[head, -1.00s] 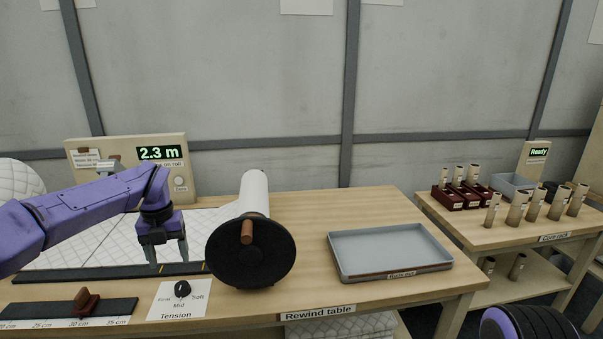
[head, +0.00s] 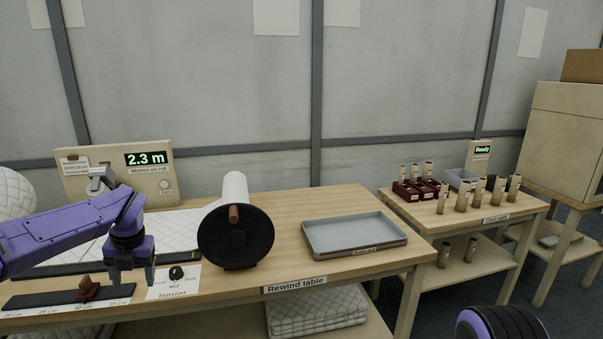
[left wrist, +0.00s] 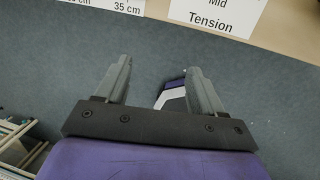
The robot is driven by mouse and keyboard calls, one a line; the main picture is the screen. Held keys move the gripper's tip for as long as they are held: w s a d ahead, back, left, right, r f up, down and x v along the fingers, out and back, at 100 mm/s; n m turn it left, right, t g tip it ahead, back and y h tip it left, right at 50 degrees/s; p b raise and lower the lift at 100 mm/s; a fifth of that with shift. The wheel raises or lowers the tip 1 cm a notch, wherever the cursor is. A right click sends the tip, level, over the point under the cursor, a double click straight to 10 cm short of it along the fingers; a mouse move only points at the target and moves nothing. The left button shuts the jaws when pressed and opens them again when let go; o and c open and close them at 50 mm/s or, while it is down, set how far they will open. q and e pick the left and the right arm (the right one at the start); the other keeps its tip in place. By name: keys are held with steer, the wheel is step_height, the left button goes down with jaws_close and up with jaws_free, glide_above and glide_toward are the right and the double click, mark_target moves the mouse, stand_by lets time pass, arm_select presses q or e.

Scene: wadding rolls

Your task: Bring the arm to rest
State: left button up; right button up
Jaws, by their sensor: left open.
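My left gripper (head: 132,281) hangs with its fingers down at the front edge of the rewind table (head: 300,215), between the length scale and the tension card. Its fingers are apart with nothing between them. In the left wrist view the open fingers (left wrist: 160,88) show over the grey-blue floor, with the table edge beyond them. My right gripper is not in view.
On the table are a white roll on a winder with a black disc (head: 236,240), a grey tray (head: 405,238), a tension knob (head: 176,273) and a brown stop (head: 88,291). A display panel (head: 110,170) reads 2.3 m. A core rack (head: 500,218) stands at right.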

arm_select(q)
steer(key=s+d+f+m+t+y, duration=0.35)
steer(key=s+f+m, duration=0.25)
steer(key=f+m, duration=0.55)
steer(key=s+d+f+m+t+y, duration=0.25)
steer(key=s+d+f+m, duration=0.2)
steer(key=f+m, duration=0.65)
steer(key=s+f+m+g+h, duration=0.1)
steer(key=s+f+m, duration=0.2)
steer(key=s, duration=0.6)
steer(key=s+f+m+g+h, duration=0.1)
steer(key=s+f+m+h, duration=0.1)
steer(key=s, duration=0.8)
steer(key=s+f+m+g+h, duration=0.1)
steer(key=s+f+m, duration=0.3)
steer(key=s, duration=0.5)
step_height(320, 180, down, 2)
steer(key=shift+s+d+f+h, duration=0.1)
steer(key=shift+s+d+h, duration=0.2)
steer(key=shift+s+d, duration=0.15)
